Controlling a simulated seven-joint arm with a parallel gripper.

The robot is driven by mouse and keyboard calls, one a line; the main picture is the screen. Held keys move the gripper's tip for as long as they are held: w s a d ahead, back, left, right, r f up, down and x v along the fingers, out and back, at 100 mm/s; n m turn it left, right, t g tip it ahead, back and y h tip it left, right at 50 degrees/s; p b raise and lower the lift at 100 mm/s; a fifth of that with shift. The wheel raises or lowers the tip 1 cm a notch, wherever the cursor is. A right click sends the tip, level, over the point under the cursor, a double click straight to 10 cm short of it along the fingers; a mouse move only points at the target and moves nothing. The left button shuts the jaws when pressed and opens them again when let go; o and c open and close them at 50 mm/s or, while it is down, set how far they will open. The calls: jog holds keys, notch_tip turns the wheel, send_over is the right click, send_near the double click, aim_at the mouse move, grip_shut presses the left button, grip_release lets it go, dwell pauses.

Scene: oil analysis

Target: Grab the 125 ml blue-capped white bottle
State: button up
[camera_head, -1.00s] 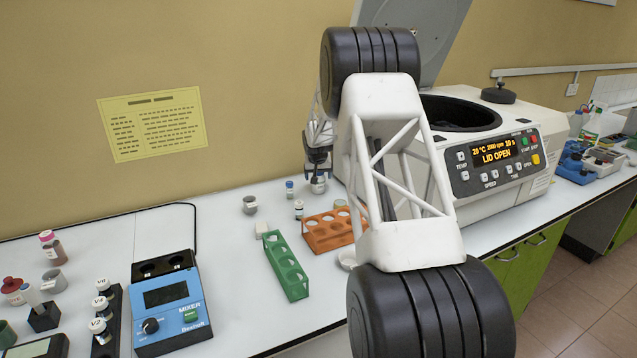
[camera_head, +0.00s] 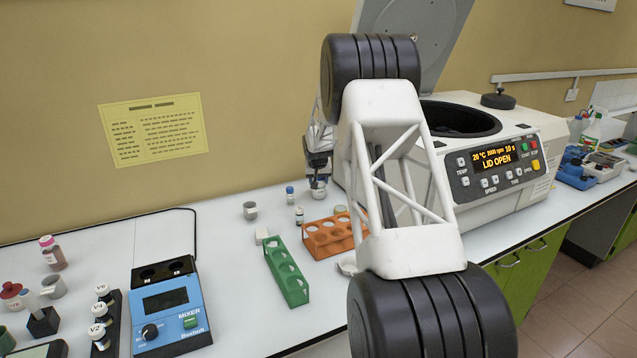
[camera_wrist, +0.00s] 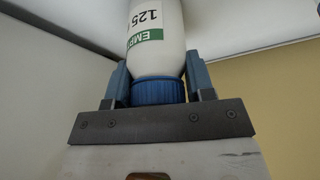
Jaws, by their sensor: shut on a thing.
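In the wrist view a white bottle (camera_wrist: 158,52) with a blue cap (camera_wrist: 158,91) and a green-and-white label reading "125" sits between the fingers. My gripper (camera_wrist: 158,86) is shut on it at the cap. In the head view my gripper (camera_head: 318,170) is small and partly hidden behind my arm, low over the back of the bench beside the centrifuge. The bottle's lower part (camera_head: 318,189) shows just below the fingers; I cannot tell whether it touches the bench.
A centrifuge (camera_head: 545,150) with its lid open stands right of the gripper. A blue mixer (camera_head: 168,310) stands left. The bench at back left is clear.

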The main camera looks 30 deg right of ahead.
jog(key=shift+r, duration=0.6)
notch_tip(320, 180, up, 2)
jog(key=shift+r, duration=0.15)
jog(key=s+a, duration=0.2)
jog(key=s, duration=0.5)
jog(key=s+a+r, duration=0.1)
jog(key=s+a, duration=0.2)
jog(key=s, duration=0.5)
jog(key=shift+s+r, duration=0.1)
jog(key=shift+r, duration=0.05)
